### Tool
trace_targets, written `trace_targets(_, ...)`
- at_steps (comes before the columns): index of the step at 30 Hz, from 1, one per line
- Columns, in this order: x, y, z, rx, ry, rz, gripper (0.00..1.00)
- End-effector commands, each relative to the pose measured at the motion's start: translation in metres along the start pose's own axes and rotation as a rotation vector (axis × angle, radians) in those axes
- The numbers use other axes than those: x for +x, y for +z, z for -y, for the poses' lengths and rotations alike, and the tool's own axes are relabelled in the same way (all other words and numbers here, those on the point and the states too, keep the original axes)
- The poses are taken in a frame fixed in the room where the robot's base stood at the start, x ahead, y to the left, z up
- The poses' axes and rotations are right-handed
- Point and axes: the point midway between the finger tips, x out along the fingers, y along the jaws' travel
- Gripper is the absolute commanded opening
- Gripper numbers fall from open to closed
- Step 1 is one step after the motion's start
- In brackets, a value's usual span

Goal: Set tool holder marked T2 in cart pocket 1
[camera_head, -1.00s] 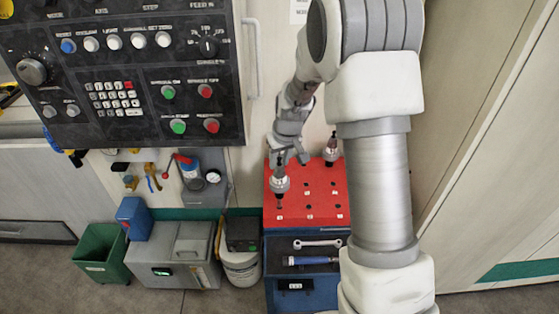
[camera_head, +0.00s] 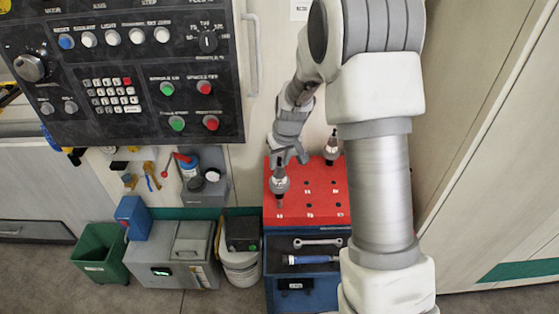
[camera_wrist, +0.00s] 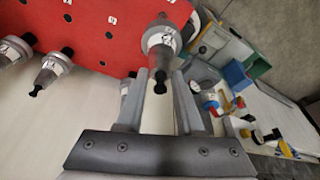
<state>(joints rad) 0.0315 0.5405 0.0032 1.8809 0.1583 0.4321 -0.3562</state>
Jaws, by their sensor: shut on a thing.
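A grey tool holder (camera_head: 280,184) with a dark end is upright between the fingers of my gripper (camera_head: 290,160), at the front left pocket of the red cart top (camera_head: 312,187). In the wrist view the fingers of my gripper (camera_wrist: 162,78) are shut on this tool holder (camera_wrist: 160,38). Its white label is too small to read surely. Its lower end is at the red top (camera_wrist: 100,40), and I cannot tell how deep it sits. The pocket marks are small white labels.
Another tool holder (camera_head: 331,150) stands at the back right of the cart. The wrist view shows more holders (camera_wrist: 53,70) along the red top's edge. Several pockets are empty. A control panel (camera_head: 120,75) hangs left, and a grey box (camera_head: 180,265) is on the floor.

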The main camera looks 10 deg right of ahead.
Motion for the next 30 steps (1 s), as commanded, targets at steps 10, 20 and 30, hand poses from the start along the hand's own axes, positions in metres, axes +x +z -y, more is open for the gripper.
trace_targets(10,0.003,-0.001,-0.001,0.0,0.001,-0.007,0.0)
trace_targets(20,0.008,0.001,0.0,0.0,0.001,-0.006,0.0)
trace_targets(30,0.021,0.004,0.0,0.0,0.001,-0.006,0.0)
